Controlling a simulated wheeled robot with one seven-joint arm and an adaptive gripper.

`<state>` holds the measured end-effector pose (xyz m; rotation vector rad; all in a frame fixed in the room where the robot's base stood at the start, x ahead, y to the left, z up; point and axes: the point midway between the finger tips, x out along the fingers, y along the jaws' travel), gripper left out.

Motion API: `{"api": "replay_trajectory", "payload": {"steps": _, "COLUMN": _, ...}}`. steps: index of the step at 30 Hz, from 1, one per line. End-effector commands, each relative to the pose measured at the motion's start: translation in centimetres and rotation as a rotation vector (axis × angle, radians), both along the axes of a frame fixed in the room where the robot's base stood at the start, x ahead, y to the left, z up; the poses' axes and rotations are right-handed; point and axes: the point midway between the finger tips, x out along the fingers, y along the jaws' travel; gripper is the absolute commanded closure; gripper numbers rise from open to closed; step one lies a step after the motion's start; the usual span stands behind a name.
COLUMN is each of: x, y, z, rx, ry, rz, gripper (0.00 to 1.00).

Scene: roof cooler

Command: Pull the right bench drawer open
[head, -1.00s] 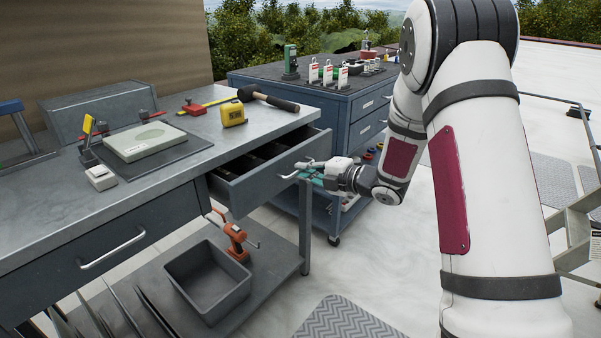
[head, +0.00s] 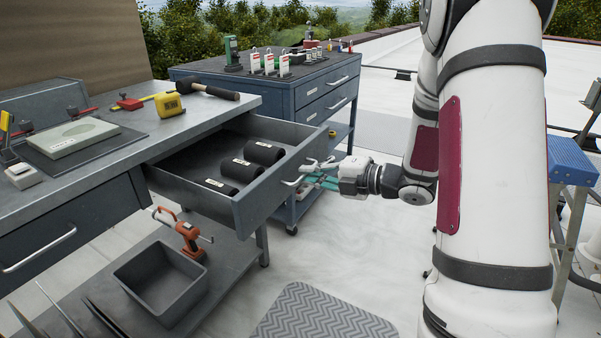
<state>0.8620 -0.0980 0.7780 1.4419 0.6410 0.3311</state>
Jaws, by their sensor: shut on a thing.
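The right bench drawer (head: 236,207) stands well out from the grey workbench (head: 110,187). Several dark cylinders with pale labels (head: 264,153) lie inside it. My gripper (head: 306,172) is at the drawer's front, its fingers shut on the bar handle (head: 295,182). The fingers partly cover the handle. My arm comes in from the right of the picture.
A blue tool cabinet (head: 308,115) stands behind the drawer. A tape measure (head: 169,104) and hammer (head: 208,91) lie on top. Floor in front is clear, with a grey mat (head: 320,312).

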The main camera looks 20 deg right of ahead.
Motion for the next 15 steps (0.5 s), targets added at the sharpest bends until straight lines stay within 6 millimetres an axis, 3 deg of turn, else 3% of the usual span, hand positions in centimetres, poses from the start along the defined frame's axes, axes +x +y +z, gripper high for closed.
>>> {"api": "replay_trajectory", "payload": {"steps": 11, "x": -0.17, "y": -0.20, "z": -0.02, "rx": -0.001, "ry": 0.001, "rz": -0.002, "gripper": 1.00}}
{"api": "replay_trajectory", "payload": {"steps": 15, "x": -0.17, "y": -0.20, "z": -0.02, "rx": -0.001, "ry": 0.001, "rz": -0.001, "gripper": 0.73}}
